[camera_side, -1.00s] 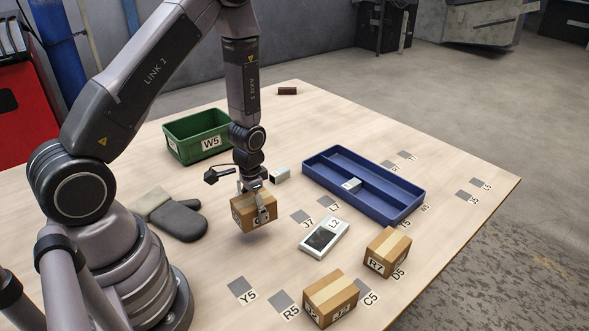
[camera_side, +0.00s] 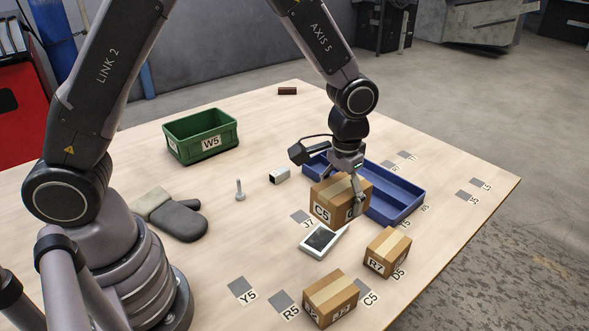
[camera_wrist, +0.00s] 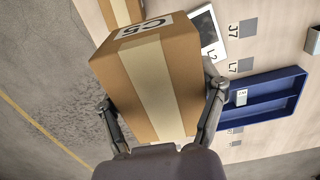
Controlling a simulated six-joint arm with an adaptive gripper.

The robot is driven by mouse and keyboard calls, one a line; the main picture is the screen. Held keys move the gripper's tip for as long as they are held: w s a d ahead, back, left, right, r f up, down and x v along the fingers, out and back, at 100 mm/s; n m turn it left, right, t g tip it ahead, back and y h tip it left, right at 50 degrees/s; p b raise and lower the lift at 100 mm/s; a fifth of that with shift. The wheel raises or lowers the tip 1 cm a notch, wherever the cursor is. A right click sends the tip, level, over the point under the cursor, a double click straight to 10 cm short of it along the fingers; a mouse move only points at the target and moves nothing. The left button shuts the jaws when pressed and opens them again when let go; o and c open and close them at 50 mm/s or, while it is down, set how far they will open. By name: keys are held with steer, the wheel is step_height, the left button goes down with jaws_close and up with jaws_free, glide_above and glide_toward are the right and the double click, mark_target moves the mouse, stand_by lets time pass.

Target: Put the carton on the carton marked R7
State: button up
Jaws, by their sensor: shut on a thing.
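My gripper (camera_side: 346,186) is shut on a cardboard carton marked C5 (camera_side: 331,206), with tape along its top. It holds the carton in the air, in front of the blue tray in the side view. In the wrist view the carton (camera_wrist: 150,85) fills the middle, between the two fingers (camera_wrist: 162,118). The carton marked R7 (camera_side: 387,252) stands on the table, lower right of the held carton and apart from it. Its top looks bare. In the wrist view a carton (camera_wrist: 122,12) is partly hidden behind the held one; I cannot tell which it is.
Another carton (camera_side: 330,299) stands at the table's front, near R7. A white device marked L2 (camera_side: 321,240) lies below the held carton.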

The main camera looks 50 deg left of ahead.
steer(key=w+d+f, duration=0.3)
steer(key=w+f, duration=0.1)
steer(key=w, duration=0.4)
glide_above(390, 243)
step_height(390, 243, down, 6)
steer(key=shift+r, duration=0.15)
steer(key=shift+f, duration=1.55)
steer(key=shift+f, duration=0.15)
steer(key=o, duration=1.2)
